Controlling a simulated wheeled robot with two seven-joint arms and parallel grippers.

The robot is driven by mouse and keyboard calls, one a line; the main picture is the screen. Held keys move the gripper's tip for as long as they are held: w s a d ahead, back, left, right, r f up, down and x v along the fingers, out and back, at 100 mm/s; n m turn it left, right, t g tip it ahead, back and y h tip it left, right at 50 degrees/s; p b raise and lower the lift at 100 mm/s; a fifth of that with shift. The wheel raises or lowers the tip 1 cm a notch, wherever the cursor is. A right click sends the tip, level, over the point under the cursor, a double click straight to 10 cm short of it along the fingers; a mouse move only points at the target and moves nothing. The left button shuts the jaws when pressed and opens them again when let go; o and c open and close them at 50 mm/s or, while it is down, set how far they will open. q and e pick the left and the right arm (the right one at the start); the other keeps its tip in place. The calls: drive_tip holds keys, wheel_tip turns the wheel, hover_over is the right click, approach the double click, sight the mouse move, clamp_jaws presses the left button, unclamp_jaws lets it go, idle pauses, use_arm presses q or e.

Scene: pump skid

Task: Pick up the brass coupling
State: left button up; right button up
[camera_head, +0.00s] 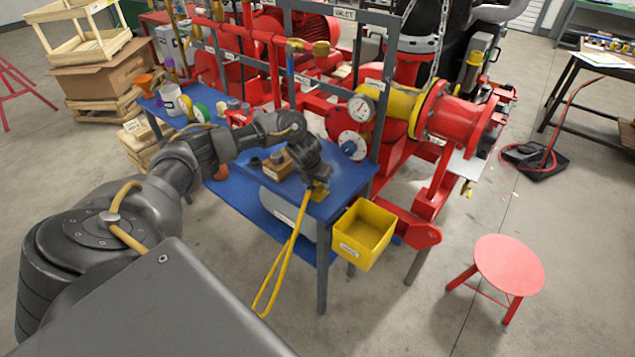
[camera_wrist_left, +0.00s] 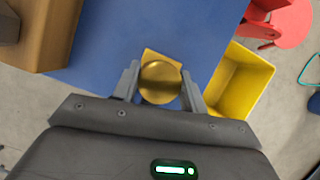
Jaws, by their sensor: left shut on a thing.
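The brass coupling (camera_wrist_left: 160,85) shows in the left wrist view as a round, gold-coloured disc with a squarer yellow part behind it. My left gripper (camera_wrist_left: 160,74) is shut on it, with one finger on each side. In the head view, the left gripper (camera_head: 318,183) reaches down over the front right corner of the blue table (camera_head: 345,185). The coupling (camera_head: 320,193) shows there as a small gold patch at the fingers. I cannot tell whether it touches the table top. My right gripper is not in view.
A yellow bin (camera_head: 362,236) hangs at the table's right edge, close to the gripper. A yellow hose (camera_head: 288,250) hangs in front. Red pump piping (camera_head: 455,120) stands behind; a red stool (camera_head: 510,265) is at right.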

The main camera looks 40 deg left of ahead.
use_arm(q)
drive_tip(key=shift+w+r+b, duration=0.1)
drive_tip(key=shift+r+b, duration=0.2)
drive_tip(key=shift+r, duration=0.2)
drive_tip(key=shift+a+r+b, duration=0.2)
drive_tip(key=shift+r+b, duration=0.4)
drive_tip(key=shift+r, duration=0.65)
drive_tip(key=s+a+r+b, duration=0.1)
drive_tip(key=s+a+r, duration=0.7)
drive_tip(key=a, duration=0.3)
drive_tip(key=shift+r+b, duration=0.4)
drive_tip(key=shift+r, duration=0.4)
drive_tip(key=shift+a, duration=0.1)
